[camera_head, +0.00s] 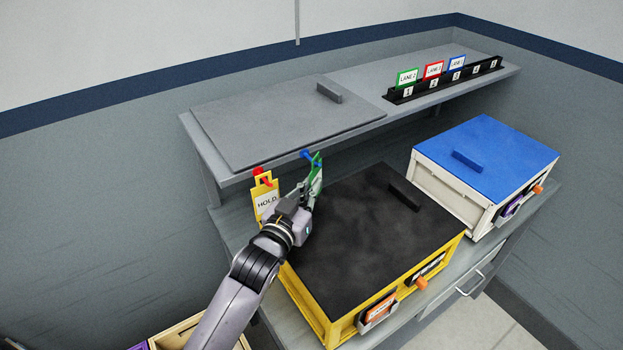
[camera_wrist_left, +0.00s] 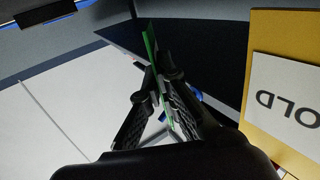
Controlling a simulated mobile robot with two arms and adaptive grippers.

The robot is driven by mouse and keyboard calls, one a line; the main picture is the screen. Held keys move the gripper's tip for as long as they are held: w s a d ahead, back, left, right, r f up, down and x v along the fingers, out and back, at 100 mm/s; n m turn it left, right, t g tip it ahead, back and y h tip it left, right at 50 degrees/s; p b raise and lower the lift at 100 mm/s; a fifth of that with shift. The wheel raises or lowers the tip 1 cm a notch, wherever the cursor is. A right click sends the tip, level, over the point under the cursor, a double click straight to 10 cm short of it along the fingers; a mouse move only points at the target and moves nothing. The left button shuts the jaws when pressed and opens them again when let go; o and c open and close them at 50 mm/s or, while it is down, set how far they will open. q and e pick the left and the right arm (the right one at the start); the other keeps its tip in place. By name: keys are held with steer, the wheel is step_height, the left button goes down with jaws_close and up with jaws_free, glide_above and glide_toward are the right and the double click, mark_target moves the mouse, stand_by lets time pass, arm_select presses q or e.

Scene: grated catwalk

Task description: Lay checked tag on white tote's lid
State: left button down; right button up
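The green-edged tag (camera_head: 316,178) is at the front edge of the shelf, beside a blue peg (camera_head: 306,154). I take it for the checked tag; its lettering is not readable. My left gripper (camera_head: 306,197) is shut on it. In the left wrist view the green tag (camera_wrist_left: 151,45) stands edge-on between the two fingers (camera_wrist_left: 158,88). I cannot tell whether it still hangs on the peg. The white tote (camera_head: 447,193) stands at the right with its blue lid (camera_head: 510,152) on; the lid has a blue handle and is otherwise bare. My right gripper is not in view.
A yellow HOLD tag (camera_head: 266,198) hangs from a red peg just left of my gripper. The yellow tote with a black lid (camera_head: 360,235) stands between my gripper and the white tote. The grey shelf (camera_head: 360,135) overhangs behind, with a black rack (camera_head: 450,80) of lane cards.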

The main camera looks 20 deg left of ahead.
arm_select(q)
steer(key=shift+s+d+r, duration=0.1)
steer(key=shift+d, duration=0.1)
steer(key=shift+s+d+r+p, duration=0.4)
steer(key=shift+s+d+p, duration=0.1)
steer(key=shift+d+p, duration=0.1)
steer(key=shift+s+d, duration=0.1)
steer(key=shift+d, duration=0.05)
stand_by(0.5)
steer(key=shift+s+d+p, duration=0.35)
steer(key=shift+s+d, duration=0.85)
steer(key=shift+d, duration=0.3)
steer(key=shift+s+d, duration=0.1)
steer(key=shift+f, duration=0.1)
